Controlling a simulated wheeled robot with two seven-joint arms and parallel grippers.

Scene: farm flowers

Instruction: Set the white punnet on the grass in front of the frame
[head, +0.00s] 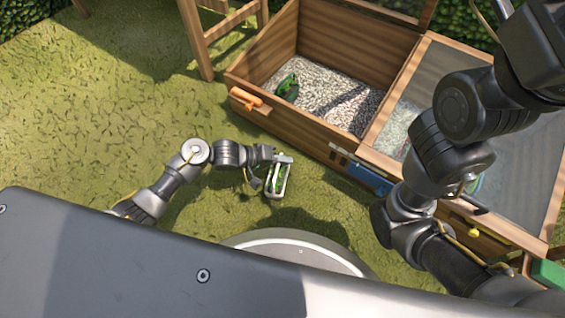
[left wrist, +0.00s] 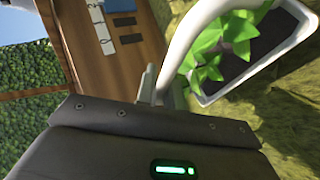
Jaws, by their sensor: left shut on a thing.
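The white punnet (head: 283,193) is in front of the wooden frame (head: 305,132), left of the frame's middle, with green leafy plants inside. My left gripper (head: 278,159) is shut on the punnet's white handle at its far end. In the left wrist view the punnet (left wrist: 290,85) shows its white rim, dark inside and green leaves, with the handle (left wrist: 190,38) curving down to my gripper (left wrist: 150,85). Grass shows around it; I cannot tell whether its base touches the ground. My right arm crosses the right side of the head view, but its fingertips do not show.
The frame's left bay holds gravel and a dark green object (head: 287,88); its right bay has a glazed lid (head: 500,165). An orange-handled tool (head: 246,97) and a blue item (head: 370,178) are at its front wall. A wooden stand (head: 196,40) is behind.

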